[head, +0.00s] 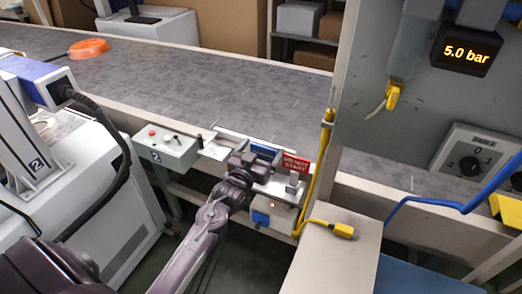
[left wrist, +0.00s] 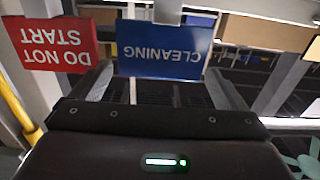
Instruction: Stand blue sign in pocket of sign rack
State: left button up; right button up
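The blue sign (head: 265,151) stands at the left part of the sign rack (head: 272,189), just beyond my left gripper (head: 254,164). My right gripper is out of view.
A control box (head: 165,148) with buttons is left of the rack. A yellow pipe (head: 325,160) rises close to the right of it. A pale cabinet top (head: 335,255) is at front right.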

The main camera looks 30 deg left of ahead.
pick_arm(q)
jog(key=shift+o, duration=0.3)
jog(key=shift+s+f, duration=0.1)
jog(key=shift+s, duration=0.2)
jog(key=s+b, duration=0.1)
jog(key=s, duration=0.6)
jog(key=shift+s+d, duration=0.15)
jog(key=shift+d, duration=0.05)
jog(key=s+d+f+g, duration=0.1)
jog(key=s+f+g, duration=0.2)
jog(key=f, duration=0.8)
jog(key=s+d+f+g+h, duration=0.15)
jog(key=s+f, duration=0.25)
jog(key=f, duration=0.7)
jog(key=s+d+f+g+y, duration=0.1)
jog(key=s+d+f+g, duration=0.15)
jog(key=f, duration=0.85)
jog(key=s+f+m+g, duration=0.1)
jog(key=s+f+g, duration=0.2)
jog(key=s+f, duration=0.4)
jog(key=s+d+f+m+g, duration=0.1)
jog(key=s+f+g, duration=0.2)
jog(key=s+f, duration=0.4)
jog(key=s+d+f+m+g, duration=0.1)
jog(key=s+f+g, duration=0.3)
jog(key=s, duration=1.5)
notch_tip(320, 180, down, 3)
jog(key=shift+s+f, duration=0.1)
jog(key=shift+s, duration=0.05)
